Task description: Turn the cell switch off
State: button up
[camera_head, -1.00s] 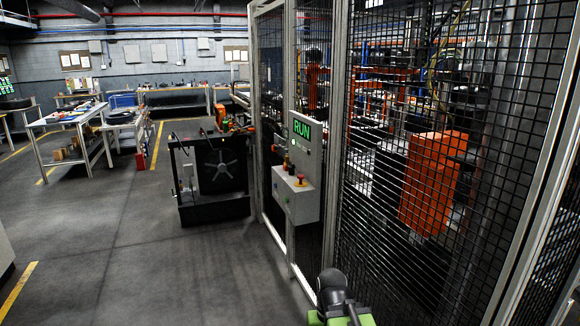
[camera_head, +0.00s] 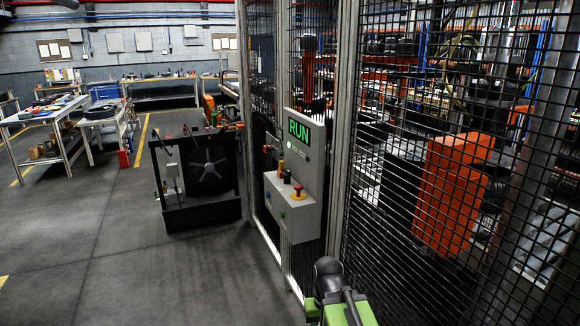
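A grey control box (camera_head: 290,216) is mounted on the cell fence in the middle of the view. Its upright panel carries a display (camera_head: 299,131) reading RUN in green, with a lit green lamp (camera_head: 291,146) below. On the sloped top are a red mushroom button (camera_head: 298,191) on a yellow base, a black knob (camera_head: 287,177) and a small orange control (camera_head: 280,166). A small red control (camera_head: 267,149) shows at the panel's left edge. I cannot tell which is the cell switch. My green and black arm shows at the bottom, below the box; its gripper is not in view.
A black mesh fence with grey posts (camera_head: 342,130) runs along the right, with an orange machine (camera_head: 449,195) behind it. A dark cart (camera_head: 198,178) holding a wheel stands left of the box. Workbenches (camera_head: 163,88) are farther back. The floor at left front is clear.

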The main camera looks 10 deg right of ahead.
aim_at(286, 173)
jog(key=u, duration=0.85)
jog(key=i, duration=1.55)
jog(key=u, duration=2.1)
jog(key=i, duration=0.45)
jog(key=z, duration=0.15)
jog(key=k, duration=0.45)
jog(key=z, duration=0.05)
